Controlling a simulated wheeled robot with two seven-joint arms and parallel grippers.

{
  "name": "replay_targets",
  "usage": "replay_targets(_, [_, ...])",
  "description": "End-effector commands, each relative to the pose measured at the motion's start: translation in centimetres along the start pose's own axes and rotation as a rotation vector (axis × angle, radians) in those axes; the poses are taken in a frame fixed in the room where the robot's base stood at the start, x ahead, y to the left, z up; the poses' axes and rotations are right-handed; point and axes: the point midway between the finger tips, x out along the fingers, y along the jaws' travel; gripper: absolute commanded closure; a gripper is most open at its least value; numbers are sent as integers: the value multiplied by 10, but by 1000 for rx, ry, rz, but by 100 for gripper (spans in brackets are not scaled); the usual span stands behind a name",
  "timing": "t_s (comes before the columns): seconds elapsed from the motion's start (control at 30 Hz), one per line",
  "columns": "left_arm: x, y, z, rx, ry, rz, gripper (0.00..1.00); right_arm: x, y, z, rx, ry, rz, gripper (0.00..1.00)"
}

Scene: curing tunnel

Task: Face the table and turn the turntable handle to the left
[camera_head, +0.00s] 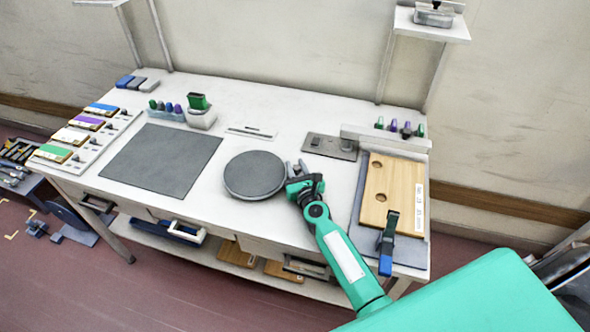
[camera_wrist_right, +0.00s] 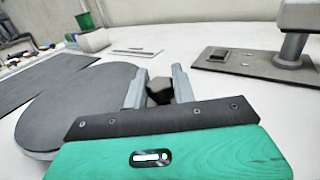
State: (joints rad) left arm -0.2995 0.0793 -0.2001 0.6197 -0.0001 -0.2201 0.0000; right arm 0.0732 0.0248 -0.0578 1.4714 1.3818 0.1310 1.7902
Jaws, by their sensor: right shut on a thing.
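My right gripper (camera_head: 298,168) is at the disc's right edge, low over the table. In the right wrist view its two grey fingers (camera_wrist_right: 160,88) are shut on a small black knob, the turntable handle (camera_wrist_right: 160,92). The handle is hidden behind the gripper in the head view. My left gripper is not in view.
A dark grey mat (camera_head: 160,160) lies left of the turntable. A wooden board (camera_head: 385,200) with a clamp (camera_head: 388,235) lies at the right. A dark plate (camera_head: 328,147) sits behind my gripper. A white cup (camera_head: 201,118) and coloured blocks stand at the back left.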

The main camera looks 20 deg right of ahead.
Motion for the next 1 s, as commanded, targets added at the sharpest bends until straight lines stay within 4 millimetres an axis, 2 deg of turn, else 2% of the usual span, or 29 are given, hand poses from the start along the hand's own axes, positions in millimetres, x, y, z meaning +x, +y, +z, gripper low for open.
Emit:
replay_targets(0.1, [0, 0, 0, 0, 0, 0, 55, 0, 0, 0, 0, 1, 0, 100])
replay_targets(0.13, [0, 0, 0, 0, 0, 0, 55, 0, 0, 0, 0, 1, 0, 68])
replay_targets(0.2, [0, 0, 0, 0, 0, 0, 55, 0, 0, 0, 0, 1, -1, 54])
replay_targets(0.23, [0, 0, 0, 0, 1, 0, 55, 0, 0, 0, 0, 1, -1, 52])
replay_targets(0.5, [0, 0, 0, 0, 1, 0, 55, -1, 0, 0, 0, 1, -1, 52])
replay_targets(0.63, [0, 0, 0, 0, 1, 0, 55, -8, 1, -1, 1, 2, -1, 52])
replay_targets(0.77, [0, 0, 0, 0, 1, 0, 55, -25, 0, -2, 3, 3, -1, 52])
replay_targets(1.0, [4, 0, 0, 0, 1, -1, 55, -70, 1, -3, 2, 3, -1, 52])
